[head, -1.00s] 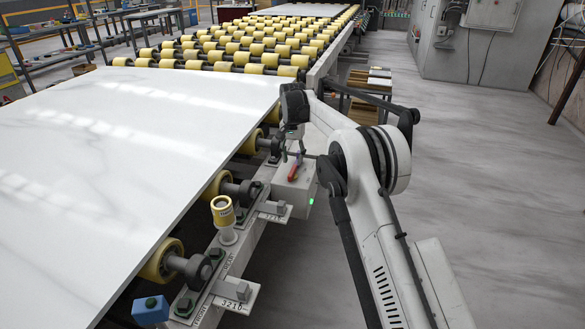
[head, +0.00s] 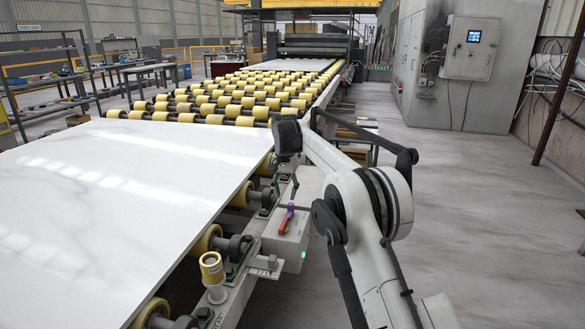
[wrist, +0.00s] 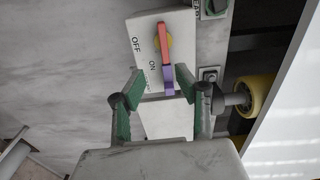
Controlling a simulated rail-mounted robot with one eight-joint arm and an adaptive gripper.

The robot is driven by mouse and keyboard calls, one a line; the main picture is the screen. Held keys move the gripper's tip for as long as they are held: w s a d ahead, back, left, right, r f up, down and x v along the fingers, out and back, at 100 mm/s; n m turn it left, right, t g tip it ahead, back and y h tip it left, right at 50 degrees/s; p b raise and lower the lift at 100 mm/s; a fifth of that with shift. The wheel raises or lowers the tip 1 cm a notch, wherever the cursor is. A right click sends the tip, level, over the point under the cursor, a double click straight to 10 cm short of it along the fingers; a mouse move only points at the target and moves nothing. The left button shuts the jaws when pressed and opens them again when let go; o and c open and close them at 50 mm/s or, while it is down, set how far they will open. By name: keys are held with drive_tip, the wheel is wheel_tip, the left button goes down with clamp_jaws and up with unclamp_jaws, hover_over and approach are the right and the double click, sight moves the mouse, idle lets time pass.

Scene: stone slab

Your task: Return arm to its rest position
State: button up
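My arm (head: 375,200) reaches over the side of the roller conveyor. My gripper (wrist: 160,78) is open, its two green-padded fingers apart with nothing between them. In the wrist view its tips are near the lower end of a red and purple switch lever (wrist: 165,48) on a pale box marked OFF and ON. In the head view the lever (head: 287,218) is on the switch box (head: 287,238), which has a lit green light. There my gripper is small and dark above the box, and the finger gap is hard to make out.
A large white stone slab (head: 120,190) lies on the yellow rollers (head: 240,98) to the left. A yellow-capped post (head: 211,268) stands on the conveyor frame near the box. A control cabinet (head: 470,48) is at the back right. The grey floor to the right is open.

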drive_tip(key=s+d+r+t+p, duration=0.1)
drive_tip(key=s+d+r, duration=0.65)
drive_tip(key=r, duration=0.25)
drive_tip(key=s+d+r+t, duration=0.2)
drive_tip(key=s+d+r, duration=0.4)
drive_tip(key=s+r, duration=0.25)
drive_tip(key=s+d+r+n+t, duration=0.1)
drive_tip(key=s+d, duration=0.3)
drive_tip(key=s, duration=0.7)
drive_tip(key=s+d+r+n+t, duration=0.1)
drive_tip(key=s+d, duration=0.4)
drive_tip(key=s, duration=0.7)
drive_tip(key=s+d+f+t+p, duration=0.1)
drive_tip(key=s+d+f+t, duration=0.1)
drive_tip(key=s+f, duration=0.7)
drive_tip(key=s+d, duration=0.1)
drive_tip(key=s, duration=0.4)
drive_tip(key=shift+s, duration=0.2)
